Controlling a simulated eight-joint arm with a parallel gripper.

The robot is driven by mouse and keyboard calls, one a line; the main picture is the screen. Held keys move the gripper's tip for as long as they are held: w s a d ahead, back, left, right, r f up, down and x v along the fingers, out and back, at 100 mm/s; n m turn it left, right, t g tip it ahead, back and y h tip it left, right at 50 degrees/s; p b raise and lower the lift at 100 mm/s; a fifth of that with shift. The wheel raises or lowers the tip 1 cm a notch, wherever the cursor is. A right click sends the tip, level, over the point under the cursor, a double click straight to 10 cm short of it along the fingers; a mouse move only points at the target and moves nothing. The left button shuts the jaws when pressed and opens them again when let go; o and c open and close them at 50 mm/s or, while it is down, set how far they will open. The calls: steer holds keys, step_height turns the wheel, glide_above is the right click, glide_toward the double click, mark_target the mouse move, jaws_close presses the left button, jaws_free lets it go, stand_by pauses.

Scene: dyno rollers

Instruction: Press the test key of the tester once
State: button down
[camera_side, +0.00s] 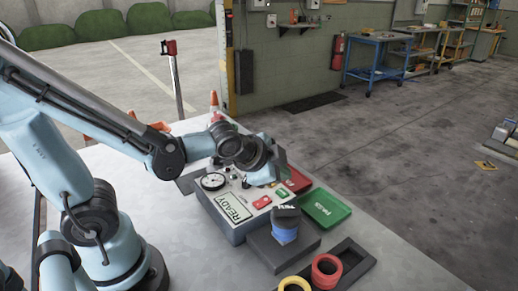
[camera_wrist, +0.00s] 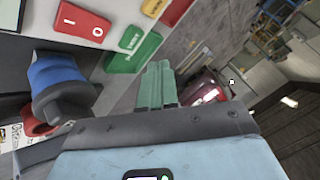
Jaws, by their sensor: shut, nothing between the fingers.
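The tester (camera_side: 232,222) is a grey box with a light top on the table in the side view. Its top carries a round gauge, a display reading READY, a red switch (camera_side: 262,202) and a small green key (camera_side: 282,192). My gripper (camera_side: 268,174) hangs over the far part of the tester, close above the green key; contact cannot be told. In the wrist view its green fingers (camera_wrist: 160,72) are together and empty.
A blue part with a black top (camera_side: 285,232) stands on a dark block in front of the tester. A green tray (camera_side: 324,208) lies to the right, a red tray (camera_side: 298,180) behind.

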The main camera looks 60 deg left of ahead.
mark_target(280, 194)
steer(key=shift+f, duration=1)
steer(key=shift+f, duration=0.15)
stand_by(1.4)
steer(key=shift+f, duration=0.3)
steer(key=shift+f, duration=0.35)
stand_by(0.8)
steer(key=shift+r, duration=0.75)
steer(key=shift+r, duration=0.15)
steer(key=shift+r, duration=2.4)
